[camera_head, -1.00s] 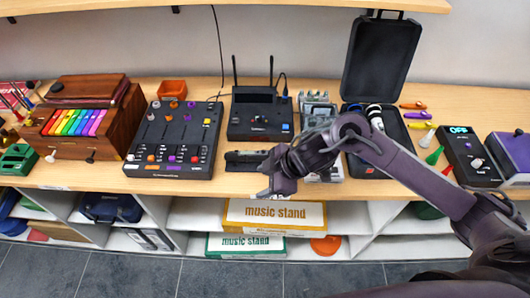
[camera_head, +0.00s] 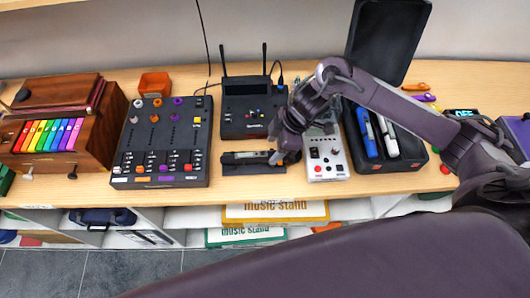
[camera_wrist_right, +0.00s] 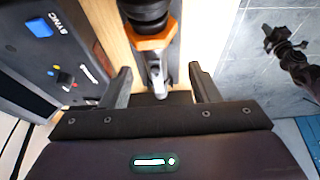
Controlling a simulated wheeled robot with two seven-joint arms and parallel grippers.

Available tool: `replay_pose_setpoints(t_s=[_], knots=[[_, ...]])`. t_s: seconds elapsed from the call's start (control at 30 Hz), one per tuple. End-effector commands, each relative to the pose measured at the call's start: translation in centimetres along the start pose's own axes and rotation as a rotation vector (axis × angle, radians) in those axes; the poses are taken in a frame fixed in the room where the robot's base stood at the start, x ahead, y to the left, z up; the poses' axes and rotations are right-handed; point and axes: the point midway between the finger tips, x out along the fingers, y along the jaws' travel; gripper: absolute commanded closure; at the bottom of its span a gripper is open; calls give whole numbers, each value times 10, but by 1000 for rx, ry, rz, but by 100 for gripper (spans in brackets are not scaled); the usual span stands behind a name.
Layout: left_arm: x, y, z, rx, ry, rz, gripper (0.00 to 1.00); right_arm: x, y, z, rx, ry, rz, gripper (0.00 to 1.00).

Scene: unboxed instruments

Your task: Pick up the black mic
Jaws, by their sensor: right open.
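The black mic (camera_head: 252,156) lies along a low black stand (camera_head: 236,168) in front of the receiver. My right gripper (camera_head: 287,158) is open at the mic's right end. In the right wrist view, a black cylinder with an orange ring and a silver end, which looks like the mic (camera_wrist_right: 147,14), lies between the two open fingers of my right gripper (camera_wrist_right: 160,82). The fingers appear apart from it on both sides. In the head view my gripper hides the mic's right end. My left gripper is not in view.
A black receiver (camera_head: 250,112) with two antennas stands just behind the mic. A mixer (camera_head: 163,143) is on the left and a white pedal (camera_head: 327,158) on the right. An open case (camera_head: 420,156) holds a blue mic (camera_head: 367,133) and a white mic (camera_head: 388,138). The shelf's front edge is close.

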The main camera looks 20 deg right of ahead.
Motion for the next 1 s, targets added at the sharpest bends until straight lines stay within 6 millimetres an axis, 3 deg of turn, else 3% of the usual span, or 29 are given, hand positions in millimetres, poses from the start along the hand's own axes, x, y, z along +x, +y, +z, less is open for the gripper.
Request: replay_pose_setpoints(t_s=[0.1, 0.23, 0.4, 0.53, 0.9, 1.0], knots=[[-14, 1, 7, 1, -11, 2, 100, 15, 3, -6, 3, 0, -4, 45], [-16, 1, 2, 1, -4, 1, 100, 33, 4, -5, 2, 0, -3, 45], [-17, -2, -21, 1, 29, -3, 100, 40, 4, -4, -1, 0, 1, 45], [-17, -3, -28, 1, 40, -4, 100, 40, 4, -4, -1, 0, 1, 45], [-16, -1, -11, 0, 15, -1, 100, 40, 5, -4, 0, 0, 1, 92], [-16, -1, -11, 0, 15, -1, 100, 39, 5, -4, 0, 2, 2, 100]])
